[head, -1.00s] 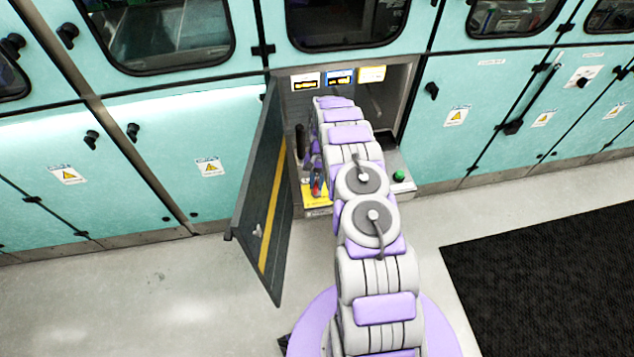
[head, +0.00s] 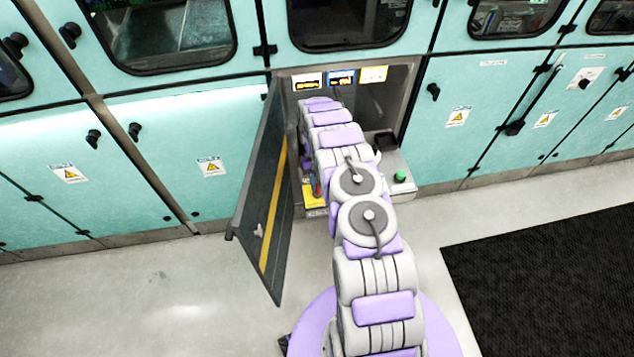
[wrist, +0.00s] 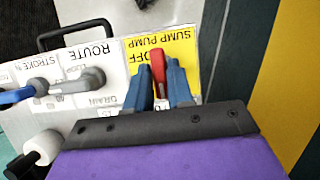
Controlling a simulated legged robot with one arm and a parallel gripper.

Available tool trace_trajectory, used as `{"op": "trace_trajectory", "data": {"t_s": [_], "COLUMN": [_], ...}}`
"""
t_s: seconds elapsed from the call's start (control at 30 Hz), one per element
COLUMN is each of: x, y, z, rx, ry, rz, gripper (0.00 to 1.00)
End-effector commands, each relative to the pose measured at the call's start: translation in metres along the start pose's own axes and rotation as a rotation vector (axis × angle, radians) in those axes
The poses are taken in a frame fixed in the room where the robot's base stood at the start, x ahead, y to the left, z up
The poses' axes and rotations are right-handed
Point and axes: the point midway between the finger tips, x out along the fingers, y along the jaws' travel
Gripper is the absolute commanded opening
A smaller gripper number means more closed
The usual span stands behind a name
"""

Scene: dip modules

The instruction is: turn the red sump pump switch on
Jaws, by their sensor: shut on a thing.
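The red sump pump switch (wrist: 158,63) shows in the wrist view on a yellow plate (wrist: 140,48) lettered SUMP PUMP and OFF. My gripper (wrist: 162,86) has its two blue fingers on either side of the red lever, shut on it. The lever points toward the top of the wrist picture, beside the word OFF. Its lower part and the rest of the plate are hidden by the fingers. In the head view, a corner of the yellow plate (head: 312,196) shows at the left of the open compartment; my arm hides the gripper there.
An open dark door (head: 262,200) stands left of the compartment. In the wrist view, a grey ROUTE handle (wrist: 88,80) and a blue handle (wrist: 18,96) lie left of the switch. A green button (head: 400,176) sits right of my arm, and a black handle (wrist: 75,32) is above.

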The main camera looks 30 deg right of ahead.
Motion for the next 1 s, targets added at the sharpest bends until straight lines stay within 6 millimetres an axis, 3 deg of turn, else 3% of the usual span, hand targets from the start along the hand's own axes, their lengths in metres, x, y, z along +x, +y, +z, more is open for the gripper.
{"op": "trace_trajectory", "data": {"t_s": [0.2, 0.23, 0.43, 0.77, 1.0], "x": [0.001, 0.001, 0.0, -0.005, -0.046], "y": [0.0, 0.0, 0.0, 0.0, 0.0], "z": [0.0, 0.0, 0.0, 0.0, -0.002], "rx": [0.0, 0.0, 0.001, 0.001, 0.0], "ry": [-0.001, -0.001, 0.0, 0.002, 0.007], "rz": [0.0, 0.0, 0.0, 0.0, 0.0], "gripper": [0.0, 0.23, 0.43, 0.43, 0.43]}}
